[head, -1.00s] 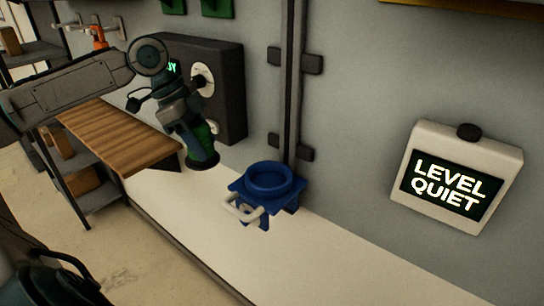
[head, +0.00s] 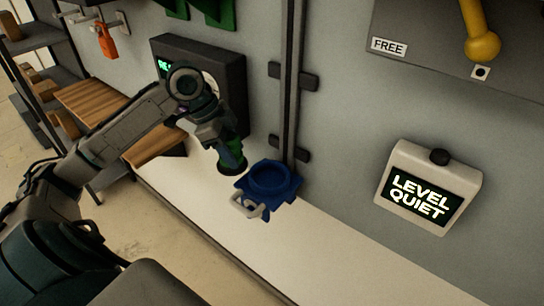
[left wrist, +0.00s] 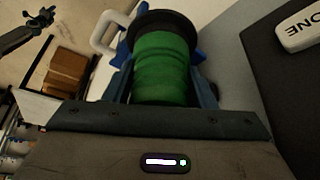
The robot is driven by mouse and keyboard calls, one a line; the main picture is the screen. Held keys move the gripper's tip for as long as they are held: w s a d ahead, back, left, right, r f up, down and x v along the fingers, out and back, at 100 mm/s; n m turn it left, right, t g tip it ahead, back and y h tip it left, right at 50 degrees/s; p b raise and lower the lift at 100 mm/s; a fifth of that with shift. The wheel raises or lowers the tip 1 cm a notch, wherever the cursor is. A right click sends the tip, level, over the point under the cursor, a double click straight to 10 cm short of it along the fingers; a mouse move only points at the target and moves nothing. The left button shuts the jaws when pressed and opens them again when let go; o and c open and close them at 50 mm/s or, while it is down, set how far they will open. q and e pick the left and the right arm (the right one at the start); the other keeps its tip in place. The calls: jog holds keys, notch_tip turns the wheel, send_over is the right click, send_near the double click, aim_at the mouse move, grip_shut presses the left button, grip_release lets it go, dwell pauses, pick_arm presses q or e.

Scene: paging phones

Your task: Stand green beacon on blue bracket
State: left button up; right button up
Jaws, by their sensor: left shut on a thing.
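The blue bracket (head: 284,190) is a round socket on a square plate with a pale handle (head: 243,207) in front. It sits low by the wall, above the white ledge. My left gripper (head: 227,150) is shut on the green beacon (head: 233,155), just left of the bracket and apart from it in the head view. The beacon hangs slightly tilted with its dark round base (head: 232,169) downward. In the left wrist view the green body (left wrist: 163,70) lies between the fingers, and its dark base covers most of the bracket behind it. My right gripper is not in view.
A dark wall box (head: 236,85) stands behind my left arm. A vertical rail with clamps (head: 292,75) rises behind the bracket. A white "LEVEL QUIET" display (head: 428,190) is on the right. The white ledge (head: 330,245) is clear on the right. Wooden shelves (head: 95,100) stand left.

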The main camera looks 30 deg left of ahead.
pick_arm(q)
jog(key=shift+w+d+r+p, duration=0.15)
jog(key=shift+w+d+p, duration=0.3)
jog(key=shift+d, duration=0.35)
jog(key=shift+w+d+f+p, duration=0.15)
jog(key=shift+w+d+p, duration=0.45)
jog(key=shift+d, duration=0.45)
jog(key=shift+w+d+f+p, duration=0.15)
jog(key=shift+w+d+p, duration=0.4)
jog(key=shift+d, duration=0.55)
jog(key=shift+w+d+f+p, duration=0.15)
jog(key=shift+w+d+p, duration=0.4)
jog(key=shift+d, duration=0.5)
notch_tip(320, 180, down, 3)
jog(key=shift+d+r+p, duration=0.1)
jog(key=shift+p, duration=0.4)
jog(key=shift+f, duration=0.4)
jog(key=shift+w+f, duration=0.1)
jog(key=o, duration=1)
jog(key=b+v, duration=0.3)
jog(key=v, duration=0.9)
